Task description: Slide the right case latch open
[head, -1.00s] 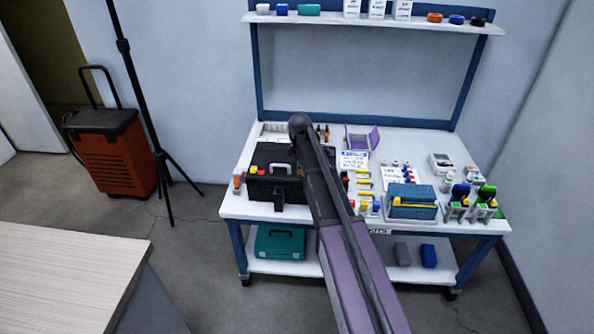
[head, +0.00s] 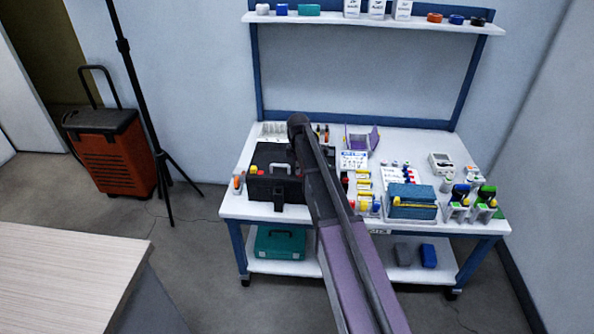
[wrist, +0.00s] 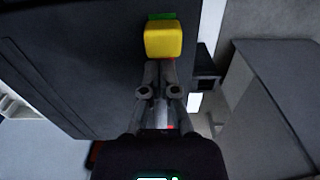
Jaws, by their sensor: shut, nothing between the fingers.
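The black case (head: 262,190) sits at the front left of the workbench, with its grey handle up. A yellow latch (head: 253,170) shows at its left, with red beside it. The right side of the case is behind my arm. In the wrist view, a yellow latch block (wrist: 164,40) stands at the edge of the dark case surface (wrist: 70,70), with a green patch (wrist: 161,16) at its far side. My gripper (wrist: 161,66) is shut and empty, with its tips right at the block's near side. I cannot tell whether they touch it. The head view hides my fingers behind the arm.
Bottles, yellow-marked parts and a blue box (head: 410,198) crowd the workbench (head: 350,221) right of my arm. A tripod (head: 160,150) and an orange wheeled case (head: 112,160) stand on the left. A wooden-topped table (head: 70,270) is in the left foreground.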

